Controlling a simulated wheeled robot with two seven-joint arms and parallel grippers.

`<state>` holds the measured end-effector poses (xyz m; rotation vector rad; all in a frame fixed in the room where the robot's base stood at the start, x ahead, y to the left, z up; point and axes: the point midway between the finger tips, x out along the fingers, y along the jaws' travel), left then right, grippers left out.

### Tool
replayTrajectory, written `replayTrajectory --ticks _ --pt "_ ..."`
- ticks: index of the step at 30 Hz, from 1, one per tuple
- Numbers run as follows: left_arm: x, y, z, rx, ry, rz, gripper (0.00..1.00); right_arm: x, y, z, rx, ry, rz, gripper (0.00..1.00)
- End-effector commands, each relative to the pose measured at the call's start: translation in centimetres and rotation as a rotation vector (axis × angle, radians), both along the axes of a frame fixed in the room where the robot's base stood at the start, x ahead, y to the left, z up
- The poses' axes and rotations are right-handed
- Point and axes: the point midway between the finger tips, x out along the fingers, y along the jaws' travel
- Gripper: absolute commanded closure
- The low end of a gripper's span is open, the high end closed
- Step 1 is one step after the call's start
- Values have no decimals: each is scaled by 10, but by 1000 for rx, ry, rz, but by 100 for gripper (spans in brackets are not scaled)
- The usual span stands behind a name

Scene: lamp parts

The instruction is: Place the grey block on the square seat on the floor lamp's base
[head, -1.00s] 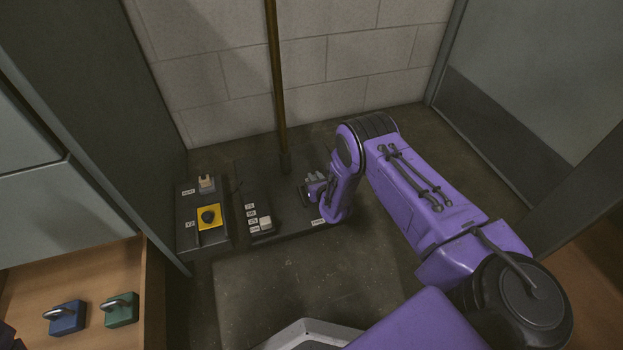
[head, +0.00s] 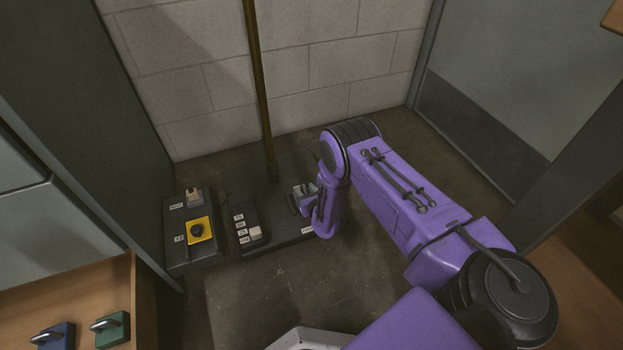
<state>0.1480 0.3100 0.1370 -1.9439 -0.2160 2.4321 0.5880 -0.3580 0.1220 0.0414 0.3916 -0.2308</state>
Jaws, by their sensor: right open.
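The floor lamp's dark base (head: 275,221) lies flat on the floor, with its brown pole (head: 257,80) rising from the back. A grey block (head: 303,189) with a lighter top sits at the right part of the base, right beside my right gripper (head: 307,203). The square seat cannot be made out; the block and gripper cover that area. Whether the block is fully down in the seat is too small to tell. My right gripper is open, low over the base, its fingers partly hidden by my purple wrist. My left gripper is out of view.
A control box with a yellow panel and black knob (head: 198,231) stands left of a labelled slider strip (head: 247,232). An open drawer (head: 75,293) at lower left holds a blue block (head: 56,337) and a green block (head: 112,327). Walls close in behind; floor in front is clear.

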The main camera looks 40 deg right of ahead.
Motion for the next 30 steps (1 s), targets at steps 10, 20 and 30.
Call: replayTrajectory --ticks 10,20,30 --pt "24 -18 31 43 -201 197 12 -72 17 34 0 2 1 58" --pt "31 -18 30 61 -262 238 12 -82 20 35 -1 -1 0 58" --pt "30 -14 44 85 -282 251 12 -125 51 37 -431 296 287 58"
